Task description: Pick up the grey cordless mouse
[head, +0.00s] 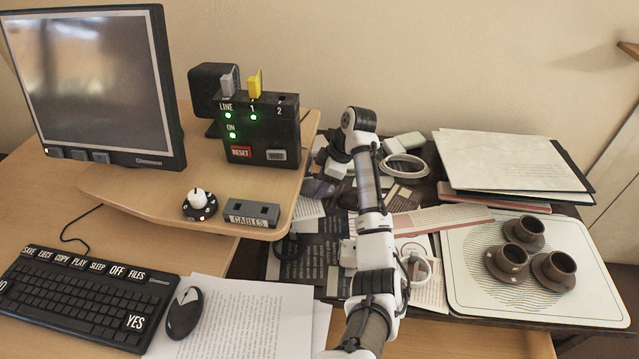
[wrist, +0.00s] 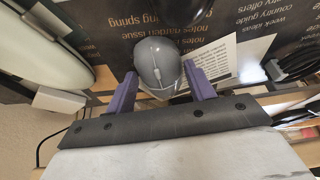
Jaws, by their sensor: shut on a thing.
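The grey cordless mouse (wrist: 157,62) shows in the wrist view, rounded, with a lighter scroll strip. It sits between the two purple fingers of my gripper (wrist: 160,76), which is shut on it. In the head view my gripper (head: 322,184) is beyond my arm, over the dark, paper-strewn surface beside the monitor stand. The mouse cannot be made out clearly there, and whether it still touches the papers below is hard to tell.
A black mouse (head: 184,313) lies by the keyboard (head: 78,298). The monitor stand (head: 150,205) carries a black switch box (head: 262,135) close left of my gripper. A white tray (head: 580,295) with brown cups (head: 523,233) is at right. Papers and a coiled white cable (head: 405,167) lie nearby.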

